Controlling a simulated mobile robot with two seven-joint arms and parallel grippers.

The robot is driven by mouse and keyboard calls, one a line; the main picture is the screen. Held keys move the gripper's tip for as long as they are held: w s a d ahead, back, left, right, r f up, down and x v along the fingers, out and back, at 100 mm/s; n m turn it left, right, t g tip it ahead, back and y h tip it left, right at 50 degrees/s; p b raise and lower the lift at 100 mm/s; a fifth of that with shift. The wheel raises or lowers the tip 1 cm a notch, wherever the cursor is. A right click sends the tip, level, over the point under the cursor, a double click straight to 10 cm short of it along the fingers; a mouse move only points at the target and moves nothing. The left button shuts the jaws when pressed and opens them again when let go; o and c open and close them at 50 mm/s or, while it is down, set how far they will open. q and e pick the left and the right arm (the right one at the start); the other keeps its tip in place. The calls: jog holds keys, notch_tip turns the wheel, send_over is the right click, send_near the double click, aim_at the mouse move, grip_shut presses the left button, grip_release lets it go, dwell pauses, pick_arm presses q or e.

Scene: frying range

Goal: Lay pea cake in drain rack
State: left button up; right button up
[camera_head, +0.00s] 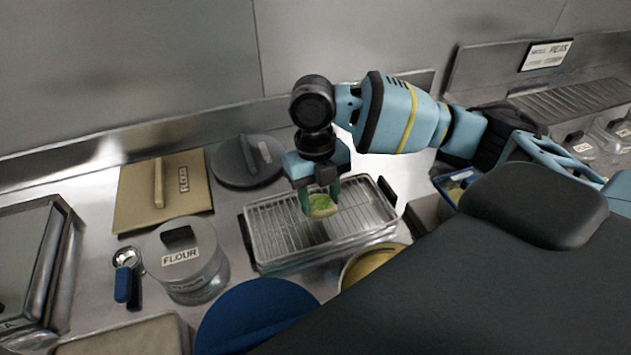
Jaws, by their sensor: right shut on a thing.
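The drain rack (265,238) is a rectangular wire grid over a tray with dark handles, in the middle of the counter. My right gripper (320,199) points down over the rack and is shut on the pea cake (321,207). The pea cake is a small round piece, green on top with a tan lower edge. It is over the middle of the wire grid. I cannot tell whether it touches the wires. My left gripper is not in view.
A lidded flour jar (187,262) stands left of the rack. A tan board (135,200) and a dark round lid (247,162) lie behind the jar. A blue round lid (258,312) and a yellowish bowl (372,262) are close in front of the rack.

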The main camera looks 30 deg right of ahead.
jog(key=shift+w+f, duration=0.1)
jog(key=shift+f, duration=0.55)
jog(key=o, duration=0.8)
jog(key=shift+o, duration=0.2)
jog(key=shift+w+r, duration=0.2)
jog(key=shift+r, duration=1.1)
jog(key=shift+w+r, duration=0.15)
jog(key=shift+r, duration=1.15)
jog(key=shift+w+r, duration=0.2)
jog(key=shift+r, duration=1.1)
jog(key=shift+f, duration=0.1)
